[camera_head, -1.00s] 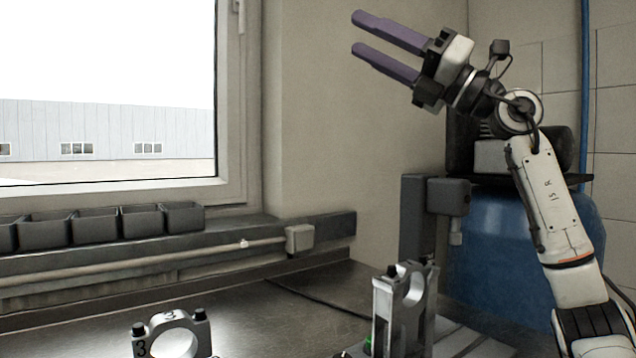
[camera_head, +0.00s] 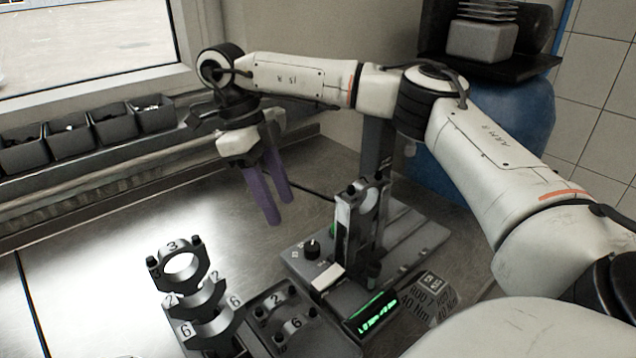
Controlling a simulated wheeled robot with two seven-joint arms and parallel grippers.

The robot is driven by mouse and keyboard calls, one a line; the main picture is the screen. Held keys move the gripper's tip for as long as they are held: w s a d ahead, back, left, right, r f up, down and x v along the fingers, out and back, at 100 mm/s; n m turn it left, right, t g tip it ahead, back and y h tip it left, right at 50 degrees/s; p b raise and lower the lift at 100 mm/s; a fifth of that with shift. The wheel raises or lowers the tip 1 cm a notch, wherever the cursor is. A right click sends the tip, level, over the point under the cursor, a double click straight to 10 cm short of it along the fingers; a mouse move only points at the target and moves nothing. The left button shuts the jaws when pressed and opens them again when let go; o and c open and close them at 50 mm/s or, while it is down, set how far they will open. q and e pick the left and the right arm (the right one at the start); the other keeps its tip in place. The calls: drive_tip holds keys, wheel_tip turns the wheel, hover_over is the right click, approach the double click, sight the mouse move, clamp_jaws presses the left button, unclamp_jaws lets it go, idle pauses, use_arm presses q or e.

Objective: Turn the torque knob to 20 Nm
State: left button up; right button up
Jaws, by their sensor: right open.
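The torque knob (camera_head: 312,250) is a small dark round knob on the grey base (camera_head: 298,262) of a clamp station. A small display with green digits (camera_head: 375,313) sits at the base's front; I cannot read its value clearly. My right gripper (camera_head: 280,208) hangs above the bench, behind and left of the knob in the picture. Its two purple fingers point down, apart and empty, and touch nothing. My left gripper is out of view.
An upright metal holder (camera_head: 345,225) stands right beside the knob. Numbered bearing caps (camera_head: 182,268) stand at front left, beside a dark tray (camera_head: 268,322). Several grey bins (camera_head: 112,128) line the window ledge. The bench (camera_head: 110,235) is clear at left.

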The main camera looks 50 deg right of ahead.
sight(311, 245)
drive_tip(key=shift+h, duration=0.4)
drive_tip(key=x, duration=0.3)
drive_tip(key=s+x, duration=0.1)
drive_tip(key=x, duration=0.3)
drive_tip(key=d+x, duration=0.1)
drive_tip(key=x, duration=0.2)
drive_tip(key=shift+s+d, duration=0.1)
drive_tip(key=shift+s, duration=0.2)
drive_tip(key=c, duration=1)
